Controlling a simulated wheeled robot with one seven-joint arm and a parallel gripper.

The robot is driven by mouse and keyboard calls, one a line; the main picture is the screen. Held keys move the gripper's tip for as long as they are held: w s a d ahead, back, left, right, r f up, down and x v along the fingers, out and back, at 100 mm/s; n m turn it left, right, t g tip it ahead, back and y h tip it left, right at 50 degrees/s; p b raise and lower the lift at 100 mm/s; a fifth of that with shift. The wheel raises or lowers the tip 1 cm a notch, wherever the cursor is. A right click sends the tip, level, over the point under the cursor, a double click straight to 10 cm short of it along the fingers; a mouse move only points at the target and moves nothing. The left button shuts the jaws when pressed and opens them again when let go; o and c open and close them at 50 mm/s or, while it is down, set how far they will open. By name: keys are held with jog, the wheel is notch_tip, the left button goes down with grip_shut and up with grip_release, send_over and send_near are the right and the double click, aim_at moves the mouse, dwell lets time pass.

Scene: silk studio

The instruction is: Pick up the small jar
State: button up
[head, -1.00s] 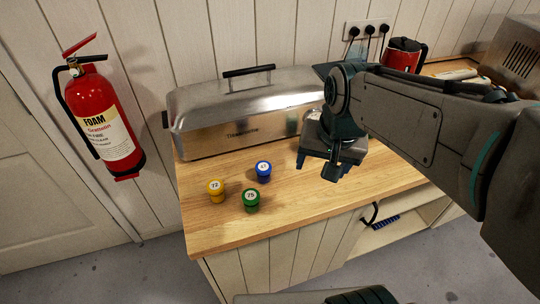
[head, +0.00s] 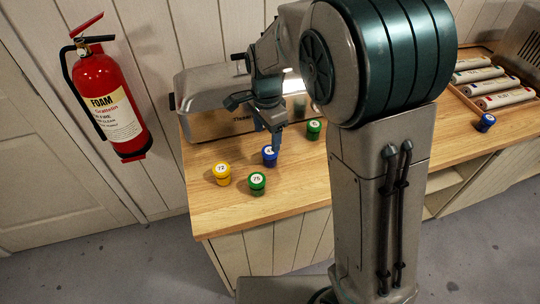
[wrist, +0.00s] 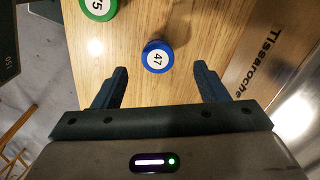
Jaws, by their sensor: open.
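Several small jars stand on the wooden worktop. A blue jar (head: 269,157) with a white lid label is at the middle; in the wrist view its label reads 47 (wrist: 157,57). A yellow jar (head: 222,173) labelled 72 and a green jar (head: 257,183) labelled 75 stand close by. Another green jar (head: 314,129) stands to the right, and another blue jar (head: 487,122) at far right. My gripper (head: 276,146) is open above the 47 jar, partly covering it. In the wrist view, that jar lies ahead, between the lines of my spread fingers (wrist: 160,70).
A metal box with a lid (head: 205,90) stands behind the jars against the wall. A tray with several labelled rolls (head: 495,85) is at the right. A red fire extinguisher (head: 108,100) hangs at the left. The worktop's front left is clear.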

aim_at(270, 150)
notch_tip(270, 150, down, 3)
jog(key=shift+f, duration=0.2)
jog(key=shift+d+f+p, duration=0.25)
jog(key=shift+f+p, duration=0.1)
jog(key=shift+f, duration=1)
jog(key=shift+d+f+p, duration=0.2)
jog(key=shift+f+p, duration=0.15)
jog(key=shift+f, duration=1)
jog(key=c, duration=1.1)
